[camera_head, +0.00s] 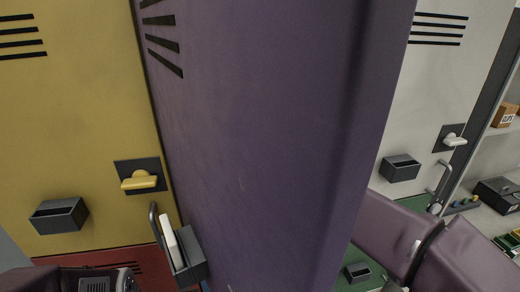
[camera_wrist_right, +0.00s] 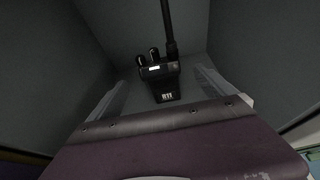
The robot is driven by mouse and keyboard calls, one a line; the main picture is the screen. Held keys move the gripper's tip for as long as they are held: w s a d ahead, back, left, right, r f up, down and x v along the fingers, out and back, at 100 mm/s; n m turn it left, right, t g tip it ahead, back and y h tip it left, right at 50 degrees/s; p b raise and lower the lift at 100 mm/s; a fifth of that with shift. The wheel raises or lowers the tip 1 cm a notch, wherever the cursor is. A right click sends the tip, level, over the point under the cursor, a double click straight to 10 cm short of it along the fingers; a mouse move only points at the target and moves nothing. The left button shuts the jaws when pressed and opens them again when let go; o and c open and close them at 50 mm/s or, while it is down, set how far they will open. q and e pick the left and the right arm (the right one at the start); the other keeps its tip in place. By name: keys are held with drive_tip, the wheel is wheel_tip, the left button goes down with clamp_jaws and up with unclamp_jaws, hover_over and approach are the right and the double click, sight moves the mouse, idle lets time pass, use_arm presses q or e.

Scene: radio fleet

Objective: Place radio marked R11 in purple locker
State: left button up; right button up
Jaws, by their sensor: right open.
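The radio marked R11 (camera_wrist_right: 160,80) is black, with two knobs and an antenna. In the right wrist view it sits inside a dark grey compartment, ahead of my right gripper (camera_wrist_right: 160,78). The gripper's two fingers are spread apart, one to each side of the radio, and do not appear to touch it. The purple locker door (camera_head: 265,140) stands open and fills the middle of the head view. My right arm reaches in from the right, and its gripper is hidden behind the door there. Part of my left arm shows at the bottom left, its fingers not visible.
A yellow locker door (camera_head: 75,120) with a yellow latch (camera_head: 139,180) is at left. A white locker door (camera_head: 440,100) is at right. Red and green doors show below. The open purple door stands close to my right arm. Shelves with a cardboard box (camera_head: 503,114) are at far right.

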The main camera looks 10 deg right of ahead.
drive_tip(key=b+v, duration=0.2)
drive_tip(key=b, duration=0.3)
drive_tip(key=shift+s+r, duration=0.15)
drive_tip(key=shift+s, duration=0.1)
